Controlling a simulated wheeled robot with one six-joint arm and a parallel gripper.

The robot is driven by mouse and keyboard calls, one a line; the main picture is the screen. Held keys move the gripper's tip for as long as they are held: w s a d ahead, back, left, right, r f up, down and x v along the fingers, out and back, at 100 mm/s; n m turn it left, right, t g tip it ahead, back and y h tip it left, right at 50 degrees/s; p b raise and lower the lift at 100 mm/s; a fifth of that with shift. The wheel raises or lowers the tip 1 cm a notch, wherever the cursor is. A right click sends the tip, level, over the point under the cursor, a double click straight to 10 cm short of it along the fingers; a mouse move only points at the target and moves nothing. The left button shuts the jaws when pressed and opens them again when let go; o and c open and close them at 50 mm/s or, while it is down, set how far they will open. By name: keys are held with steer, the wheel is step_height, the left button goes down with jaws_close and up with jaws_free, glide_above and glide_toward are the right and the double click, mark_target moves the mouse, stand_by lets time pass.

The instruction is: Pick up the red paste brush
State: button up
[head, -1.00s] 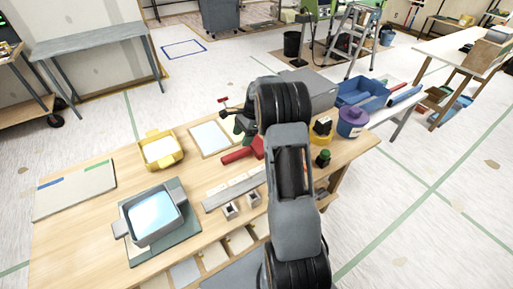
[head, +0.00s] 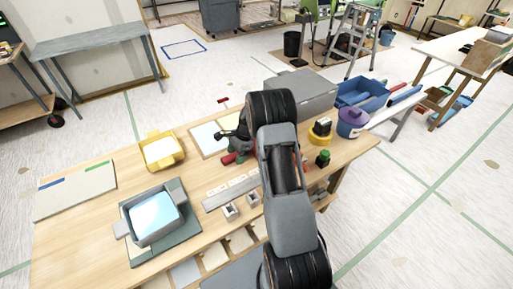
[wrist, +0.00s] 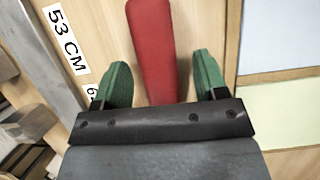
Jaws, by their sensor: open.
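The red paste brush (head: 229,159) lies on the wooden workbench, mostly hidden behind my arm in the head view. In the wrist view a long red part of it (wrist: 153,45) runs from the top edge down between my green fingertips. My gripper (wrist: 162,80) is open, with one finger on each side of the red part and a visible gap to each. My gripper also shows in the head view (head: 240,148), low over the brush. I cannot tell its exact height above the bench.
A yellow tray (head: 161,151), a grey basin (head: 154,217), a yellow tape roll (head: 320,137) and a purple-lidded pot (head: 352,122) stand on the bench.

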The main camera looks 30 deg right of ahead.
steer(key=c, duration=1)
steer(key=shift+r, duration=0.1)
steer(key=shift+r, duration=0.45)
step_height(320, 180, up, 2)
steer(key=shift+w+r, duration=0.15)
steer(key=shift+w+a+r+p, duration=0.15)
steer(key=shift+w+r, duration=1.45)
steer(key=shift+w, duration=0.65)
steer(key=shift+w+a+r+p, duration=0.1)
steer(key=shift+w+r+p, duration=0.1)
steer(key=shift+w+r, duration=1.75)
steer(key=shift+w+a+r+p, duration=0.15)
steer(key=shift+w+r, duration=1.1)
steer(key=shift+w, duration=1.35)
